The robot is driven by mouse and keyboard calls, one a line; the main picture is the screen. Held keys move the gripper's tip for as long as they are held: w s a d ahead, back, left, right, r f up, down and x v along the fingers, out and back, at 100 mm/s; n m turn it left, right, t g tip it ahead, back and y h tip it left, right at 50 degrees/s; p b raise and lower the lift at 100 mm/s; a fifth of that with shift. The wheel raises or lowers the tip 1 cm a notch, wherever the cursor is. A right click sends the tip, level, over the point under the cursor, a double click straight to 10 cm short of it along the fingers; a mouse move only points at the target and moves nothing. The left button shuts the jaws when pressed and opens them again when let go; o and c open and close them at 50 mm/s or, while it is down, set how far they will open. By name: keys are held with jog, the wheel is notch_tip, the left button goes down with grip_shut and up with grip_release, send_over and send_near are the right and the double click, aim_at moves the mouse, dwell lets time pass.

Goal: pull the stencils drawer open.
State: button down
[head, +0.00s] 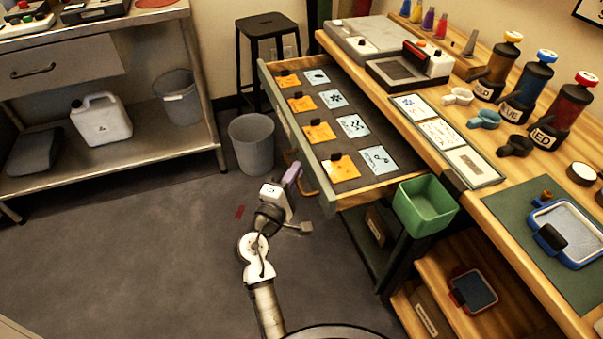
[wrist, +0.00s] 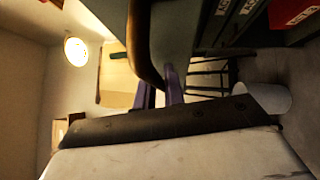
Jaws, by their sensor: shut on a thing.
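The stencils drawer (head: 293,133) is pulled well out from under the wooden workbench, with its green front facing left. Orange and pale blue stencil cards lie in rows inside it. My gripper (head: 296,171) is at the drawer front, shut on the drawer's handle (head: 309,182). My arm and gripper hide part of the handle. In the wrist view, the curved handle (wrist: 137,45) runs down to the purple fingers of my gripper (wrist: 160,94), beside the dark green drawer front (wrist: 172,35).
A grey bin (head: 252,145) stands on the floor left of the drawer, and a black stool (head: 267,32) is behind it. A green box (head: 425,205) hangs near the drawer's right corner. A metal table (head: 110,150) stands at left. The floor between is mostly clear.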

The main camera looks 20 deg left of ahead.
jog(key=shift+a, duration=0.1)
jog(key=c, duration=1.5)
grip_release()
jog(key=shift+s, duration=0.15)
